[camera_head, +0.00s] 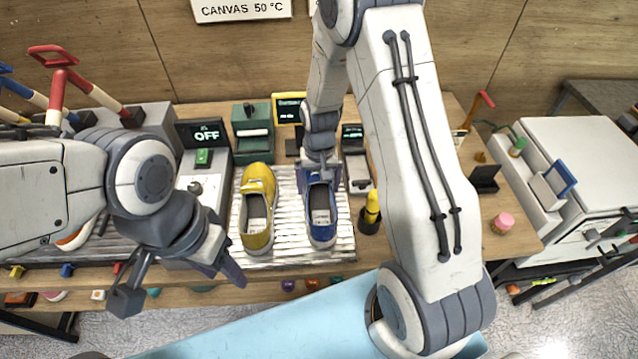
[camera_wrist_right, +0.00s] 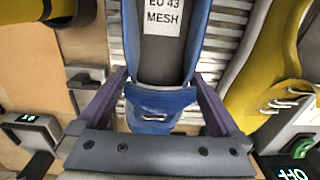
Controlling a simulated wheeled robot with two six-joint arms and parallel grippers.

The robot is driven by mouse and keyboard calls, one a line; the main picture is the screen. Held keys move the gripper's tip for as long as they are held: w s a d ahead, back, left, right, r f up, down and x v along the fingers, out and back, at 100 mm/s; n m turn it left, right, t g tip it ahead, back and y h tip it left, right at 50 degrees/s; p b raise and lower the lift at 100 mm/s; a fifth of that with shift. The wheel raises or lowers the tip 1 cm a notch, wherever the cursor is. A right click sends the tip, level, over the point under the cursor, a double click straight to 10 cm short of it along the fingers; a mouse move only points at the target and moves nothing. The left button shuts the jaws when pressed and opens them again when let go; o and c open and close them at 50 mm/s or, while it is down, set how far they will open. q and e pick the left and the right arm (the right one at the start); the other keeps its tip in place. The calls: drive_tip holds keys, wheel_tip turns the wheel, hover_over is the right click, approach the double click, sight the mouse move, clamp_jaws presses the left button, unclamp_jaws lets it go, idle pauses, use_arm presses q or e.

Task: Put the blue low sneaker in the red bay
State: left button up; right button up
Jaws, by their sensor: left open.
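My left gripper (camera_head: 180,285) is open and empty, in front and left of the mat. A small red tag (camera_head: 117,267) is on the left front edge; the bay behind it is mostly hidden by my left arm.
A yellow shoe (camera_head: 257,208) stands close left of the blue one. A yellow-and-black bottle (camera_head: 371,212) is close on the right. Yellow (camera_head: 17,271) and blue (camera_head: 67,270) tags mark the left front edge. An orange-and-white shoe (camera_head: 78,238) is partly hidden there.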

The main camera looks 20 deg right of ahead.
drive_tip(key=shift+r, duration=0.4)
wheel_tip(320, 180, up, 10)
drive_tip(key=shift+d+r+b, duration=0.1)
drive_tip(key=shift+r+b, duration=0.15)
drive_tip(key=shift+b, duration=0.6)
drive_tip(key=shift+s+r, duration=0.1)
drive_tip(key=shift+r, duration=0.25)
drive_tip(key=s+a+r+n, duration=0.5)
drive_tip(key=s+a+n, duration=0.1)
drive_tip(key=s+a, duration=0.6)
drive_tip(key=s+a+n, duration=0.2)
drive_tip(key=s+n, duration=0.2)
drive_tip(key=s, duration=0.7)
drive_tip(key=shift+s+r+n+y, duration=0.3)
drive_tip(key=shift+y, duration=0.1)
